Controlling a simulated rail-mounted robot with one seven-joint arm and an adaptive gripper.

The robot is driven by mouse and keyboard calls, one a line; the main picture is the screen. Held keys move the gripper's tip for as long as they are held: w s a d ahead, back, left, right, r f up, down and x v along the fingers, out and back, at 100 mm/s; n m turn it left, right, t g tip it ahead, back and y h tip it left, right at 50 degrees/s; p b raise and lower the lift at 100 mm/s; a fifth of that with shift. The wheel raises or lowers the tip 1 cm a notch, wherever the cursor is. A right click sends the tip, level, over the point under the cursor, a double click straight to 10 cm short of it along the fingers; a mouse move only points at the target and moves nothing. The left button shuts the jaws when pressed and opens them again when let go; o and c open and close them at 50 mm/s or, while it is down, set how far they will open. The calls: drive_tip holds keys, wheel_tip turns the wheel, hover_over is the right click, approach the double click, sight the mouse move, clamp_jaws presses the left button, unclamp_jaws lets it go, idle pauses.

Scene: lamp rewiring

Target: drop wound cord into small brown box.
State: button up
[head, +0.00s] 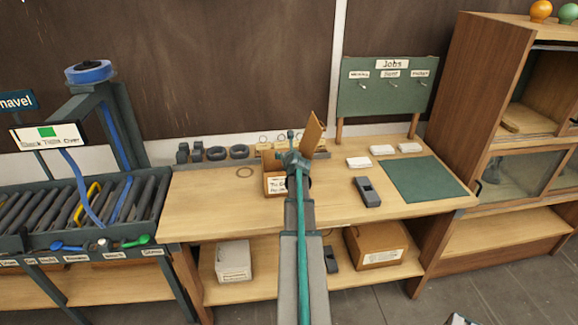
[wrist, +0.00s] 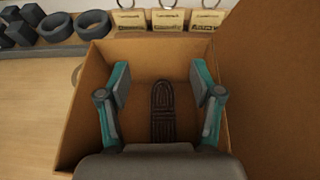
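The small brown box (head: 275,186) stands on the wooden workbench with one flap (head: 314,131) raised on its right side. In the wrist view the open box (wrist: 88,112) surrounds both fingers. My gripper (head: 293,160) is over the box; in the wrist view my gripper (wrist: 160,84) has its fingers wide apart. The dark wound cord (wrist: 163,112) shows between and below the fingers, within the box walls, touching neither finger. It appears to lie on the box floor. The cord is hidden in the head view.
A shelf strip behind the box holds dark rings (head: 239,152) and labelled tan packets (wrist: 150,20). A grey device (head: 367,192), small white boxes (head: 382,150) and a green mat (head: 424,180) lie to the right. The bench left of the box is mostly clear.

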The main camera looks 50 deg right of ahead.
drive_tip(key=shift+a, duration=0.1)
drive_tip(key=v, duration=1.2)
idle(0.4)
